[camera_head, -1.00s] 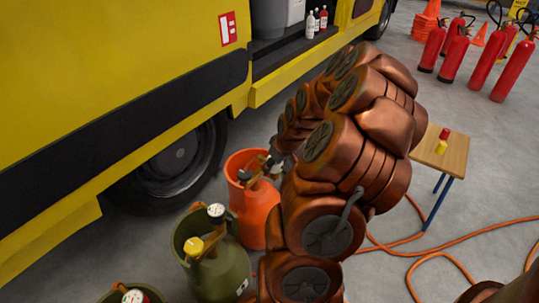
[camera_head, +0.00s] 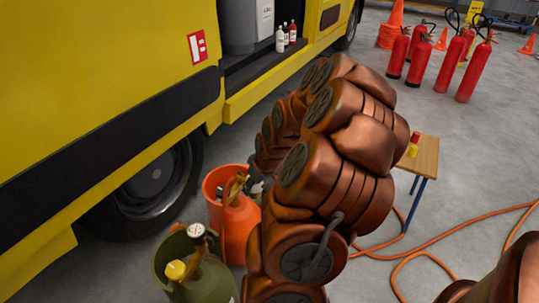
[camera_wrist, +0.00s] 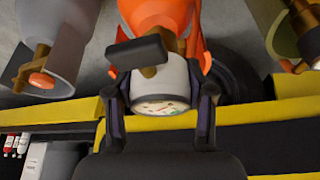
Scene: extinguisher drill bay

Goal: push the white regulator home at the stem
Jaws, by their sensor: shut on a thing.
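The white regulator (camera_wrist: 168,82), with a round gauge face, sits between the two fingers of my gripper (camera_wrist: 160,98) in the wrist view. My gripper is shut on it. A black handle and a brass-coloured piece (camera_wrist: 153,71) lie beside it. The orange cylinder (camera_wrist: 158,14) is just beyond the regulator, and it also shows in the head view (camera_head: 238,238). The join between regulator and stem is mostly covered, so I cannot tell how far on it sits. In the head view my copper arm hides the regulator and most of my gripper.
A green cylinder (camera_head: 208,287) with a yellow knob and gauge stands close to the left of the orange one. The yellow truck (camera_head: 90,65) is behind. A small table (camera_head: 425,160), an orange hose (camera_head: 450,235) and red extinguishers (camera_head: 474,70) are to the right.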

